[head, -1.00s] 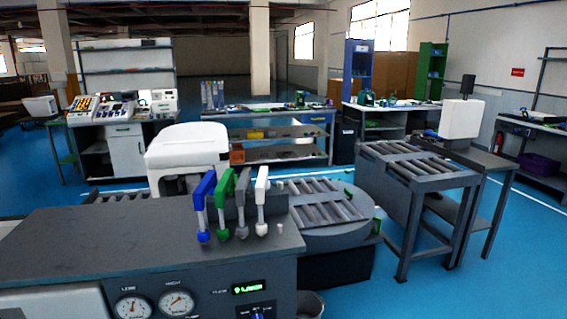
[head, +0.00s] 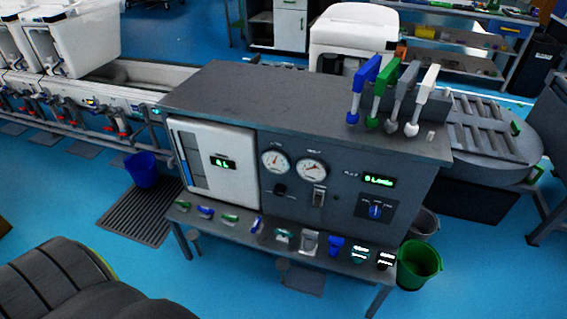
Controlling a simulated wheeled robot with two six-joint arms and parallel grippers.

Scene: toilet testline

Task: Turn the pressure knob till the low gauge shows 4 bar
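The low gauge (head: 275,163) is the left of two round white dials on the front of the grey test bench. The high gauge (head: 312,172) is beside it on the right. Both needles are too small to read here. A small black knob (head: 280,189) sits under the low gauge; its label cannot be read. A blue knob (head: 375,210) sits further right, under a green-lit display (head: 379,180). Neither of my grippers is in view, and nothing touches the panel.
The grey bench (head: 250,95) carries blue, green, grey and white handles (head: 423,100) at its top right. A low shelf (head: 270,245) with several small parts juts out below the panel. A green bucket (head: 418,262) stands at its right end. Blue floor lies open in front.

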